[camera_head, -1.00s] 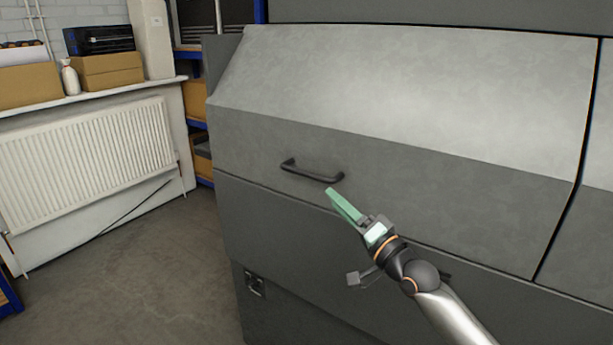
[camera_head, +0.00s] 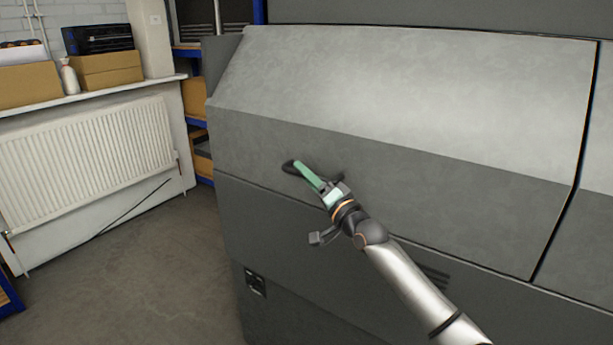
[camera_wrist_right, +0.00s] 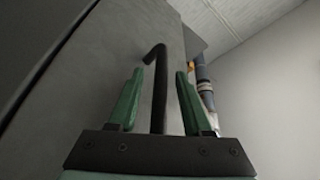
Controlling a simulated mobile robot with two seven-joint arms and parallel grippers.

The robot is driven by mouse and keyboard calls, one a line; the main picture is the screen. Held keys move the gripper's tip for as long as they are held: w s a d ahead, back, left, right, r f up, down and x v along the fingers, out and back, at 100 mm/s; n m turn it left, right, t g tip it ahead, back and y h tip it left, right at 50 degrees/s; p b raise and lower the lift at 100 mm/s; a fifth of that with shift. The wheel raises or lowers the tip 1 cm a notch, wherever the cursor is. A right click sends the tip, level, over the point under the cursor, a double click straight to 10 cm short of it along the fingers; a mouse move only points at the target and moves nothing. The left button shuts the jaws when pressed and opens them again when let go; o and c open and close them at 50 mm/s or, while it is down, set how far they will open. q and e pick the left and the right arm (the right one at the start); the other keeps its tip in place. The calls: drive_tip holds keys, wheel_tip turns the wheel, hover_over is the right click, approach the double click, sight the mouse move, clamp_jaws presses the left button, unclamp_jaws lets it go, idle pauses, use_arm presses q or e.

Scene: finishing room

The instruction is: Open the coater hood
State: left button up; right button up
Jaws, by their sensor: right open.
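The coater hood (camera_head: 400,100) is a large grey panel with a sloped upper face, and it is shut. Its black bar handle (camera_head: 289,166) sits on the lower front face, mostly hidden behind my right gripper (camera_head: 303,170). In the right wrist view the handle (camera_wrist_right: 158,90) runs between the two green fingers of the right gripper (camera_wrist_right: 157,85). The fingers are open, with a gap on both sides of the bar. My left gripper is not in view.
A white radiator (camera_head: 85,150) stands at the left wall under a shelf with cardboard boxes (camera_head: 108,70) and a white bottle (camera_head: 69,76). Blue shelving (camera_head: 197,122) stands behind the machine's left edge. The floor (camera_head: 150,260) at the left is clear.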

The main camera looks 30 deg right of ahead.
drive_tip(key=shift+c, duration=0.3)
clamp_jaws()
idle(1.1)
